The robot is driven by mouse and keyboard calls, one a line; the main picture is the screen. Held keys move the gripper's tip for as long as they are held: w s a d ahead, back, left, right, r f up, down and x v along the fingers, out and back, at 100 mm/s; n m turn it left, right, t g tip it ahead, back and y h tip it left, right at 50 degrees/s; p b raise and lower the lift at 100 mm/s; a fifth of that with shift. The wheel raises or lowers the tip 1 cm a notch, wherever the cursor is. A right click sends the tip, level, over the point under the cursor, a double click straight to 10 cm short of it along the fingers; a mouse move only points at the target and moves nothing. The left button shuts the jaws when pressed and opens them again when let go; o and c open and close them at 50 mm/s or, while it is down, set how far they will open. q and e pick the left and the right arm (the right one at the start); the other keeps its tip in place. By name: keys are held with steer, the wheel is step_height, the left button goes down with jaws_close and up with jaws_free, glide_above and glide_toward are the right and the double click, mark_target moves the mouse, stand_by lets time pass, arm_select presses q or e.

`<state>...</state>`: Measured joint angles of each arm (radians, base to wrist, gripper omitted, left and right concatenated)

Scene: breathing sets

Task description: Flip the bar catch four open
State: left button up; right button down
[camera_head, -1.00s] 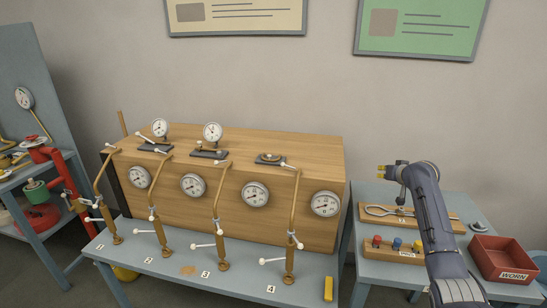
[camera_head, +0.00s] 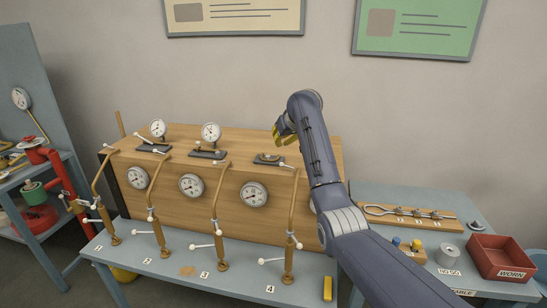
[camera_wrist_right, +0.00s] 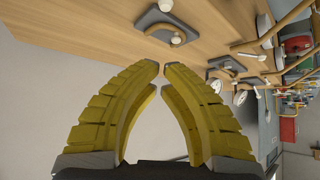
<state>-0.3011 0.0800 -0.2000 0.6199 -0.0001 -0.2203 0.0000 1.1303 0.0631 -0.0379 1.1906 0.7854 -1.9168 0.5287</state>
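The fourth brass pipe (camera_head: 293,220) stands behind the label 4 (camera_head: 270,289). White-tipped levers show on it, one low down (camera_head: 270,261) pointing left and one at its top (camera_head: 284,164). I cannot tell which part is the bar catch. My right gripper (camera_head: 277,134) is above the right part of the wooden cabinet, apart from the levers. In the right wrist view its yellow fingers (camera_wrist_right: 161,68) curve together with their tips nearly meeting and nothing between them. A dark plate with a brass loop and white knob (camera_wrist_right: 167,28) lies beyond the tips. My left gripper is out of view.
The wooden cabinet (camera_head: 230,150) carries gauges and similar pipes 1 to 3 stand left of pipe four. My right arm hides the cabinet's right end. A side table at right holds a red WORN bin (camera_head: 502,256) and a wooden tool board (camera_head: 415,216).

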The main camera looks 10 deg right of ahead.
mark_target(281, 164)
steer(key=shift+w+f, duration=0.1)
stand_by(0.3)
steer(key=x, duration=1)
steer(key=shift+s+d+f, duration=0.15)
steer(key=shift+s, duration=0.9)
steer(key=shift+s+d+f, duration=0.1)
steer(key=shift+s+f, duration=0.05)
steer(key=shift+s, duration=0.85)
